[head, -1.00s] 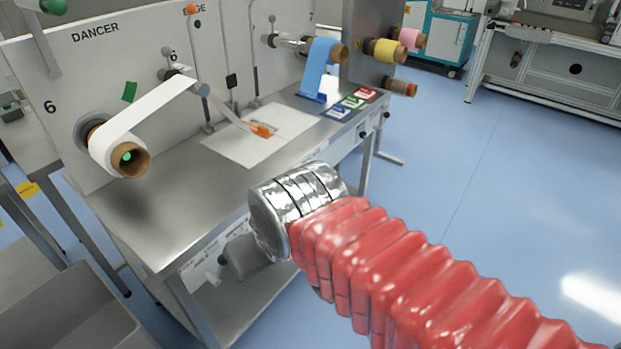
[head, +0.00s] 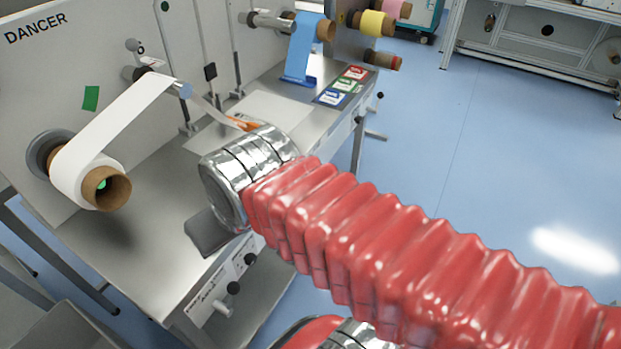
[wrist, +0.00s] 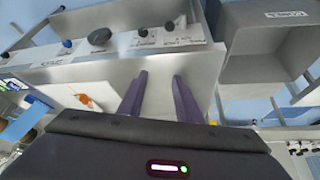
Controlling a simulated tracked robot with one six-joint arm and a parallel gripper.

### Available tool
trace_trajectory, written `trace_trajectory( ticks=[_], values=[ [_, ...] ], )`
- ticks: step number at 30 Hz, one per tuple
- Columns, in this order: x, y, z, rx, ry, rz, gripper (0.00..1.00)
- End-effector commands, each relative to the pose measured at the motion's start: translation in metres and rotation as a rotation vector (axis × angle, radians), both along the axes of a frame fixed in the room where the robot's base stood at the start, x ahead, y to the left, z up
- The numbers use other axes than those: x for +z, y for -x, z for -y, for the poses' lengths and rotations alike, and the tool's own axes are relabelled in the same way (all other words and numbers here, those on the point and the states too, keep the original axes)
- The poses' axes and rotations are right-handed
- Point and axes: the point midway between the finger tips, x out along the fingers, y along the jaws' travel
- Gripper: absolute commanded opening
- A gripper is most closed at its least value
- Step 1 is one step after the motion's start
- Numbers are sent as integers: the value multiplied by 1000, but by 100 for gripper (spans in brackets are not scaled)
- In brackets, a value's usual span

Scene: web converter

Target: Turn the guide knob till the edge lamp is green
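In the wrist view my gripper (wrist: 160,75) has two purple fingers apart with nothing between them, above the bare metal tabletop near its front edge. The front panel carries a large black knob (wrist: 98,37), a small blue knob (wrist: 67,43) and smaller fittings. I cannot tell which is the guide knob. In the head view, black knobs (head: 233,287) show on the front panel below my arm. There the gripper's dark body (head: 208,235) shows beside the silver wrist, and its fingers are hidden. The edge lamp and its label are outside the head view.
A white web roll (head: 85,175) juts from the upright panel (head: 60,90) at left. A blue web (head: 304,45) and coloured rolls stand farther back. An orange-handled tool (wrist: 85,99) lies on a white sheet. A grey bin (wrist: 265,50) is beside the table in the wrist view.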

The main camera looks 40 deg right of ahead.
Motion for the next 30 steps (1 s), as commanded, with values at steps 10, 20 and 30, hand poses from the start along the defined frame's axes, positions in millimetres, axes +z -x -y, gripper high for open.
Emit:
trace_trajectory(
  ticks=[10,20,30],
  values=[
    [0,0,0,0,0,0,31],
    [-8,-2,14,-49,-1,-31,44],
    [-53,-8,69,-279,-62,-209,44]
  ],
)
